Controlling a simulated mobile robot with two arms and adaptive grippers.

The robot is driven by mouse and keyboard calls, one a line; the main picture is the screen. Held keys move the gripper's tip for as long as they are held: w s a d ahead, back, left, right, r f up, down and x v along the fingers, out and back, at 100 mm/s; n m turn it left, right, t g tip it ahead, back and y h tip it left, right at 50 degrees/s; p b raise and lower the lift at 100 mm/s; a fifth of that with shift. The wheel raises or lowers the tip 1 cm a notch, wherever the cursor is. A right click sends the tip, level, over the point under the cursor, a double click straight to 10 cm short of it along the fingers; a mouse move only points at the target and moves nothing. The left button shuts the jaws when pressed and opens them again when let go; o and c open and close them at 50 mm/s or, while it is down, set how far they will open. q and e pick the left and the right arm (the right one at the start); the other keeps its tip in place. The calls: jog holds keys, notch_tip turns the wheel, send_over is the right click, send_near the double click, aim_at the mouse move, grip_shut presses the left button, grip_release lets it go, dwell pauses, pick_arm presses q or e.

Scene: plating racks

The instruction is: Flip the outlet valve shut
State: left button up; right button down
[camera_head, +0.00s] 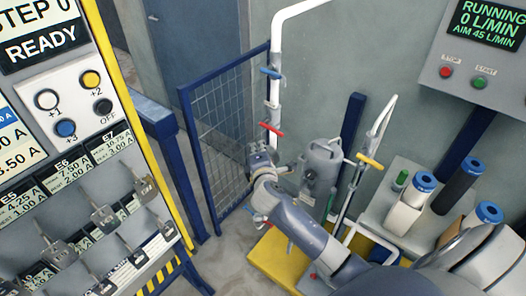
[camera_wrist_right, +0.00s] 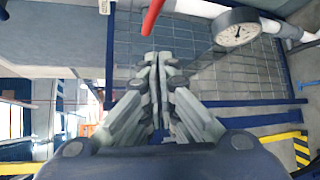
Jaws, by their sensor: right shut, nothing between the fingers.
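Three valve handles show on white pipes in the head view. A blue handle (camera_head: 270,72) is high on the left pipe, and a red handle (camera_head: 272,129) sits tilted lower on it. A yellow handle (camera_head: 370,160) is on the pipe to the right. No label shows which one is the outlet valve. My right gripper (camera_head: 261,152) is shut and empty, just below the red handle. In the wrist view my closed fingertips (camera_wrist_right: 157,60) point towards the red handle (camera_wrist_right: 152,16), with a small gap seeming to remain; contact is hard to judge.
A grey pump tank (camera_head: 322,165) stands right of my gripper. A blue mesh fence (camera_head: 225,125) is behind, left of the pipe. A round gauge (camera_wrist_right: 237,30) shows in the wrist view. A display (camera_head: 490,22) reads RUNNING, 0 L/MIN, AIM 45 L/MIN.

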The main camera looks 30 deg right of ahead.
pick_arm(q)
jog(key=shift+w+d+f, duration=0.15)
jog(key=shift+d+f, duration=0.1)
jog(key=shift+d, duration=0.3)
pick_arm(e)
jog(key=shift+s+a+r, duration=0.25)
jog(key=shift+a+r, duration=0.3)
jog(key=shift+s+a+r, duration=0.25)
jog(key=shift+a+r, duration=0.3)
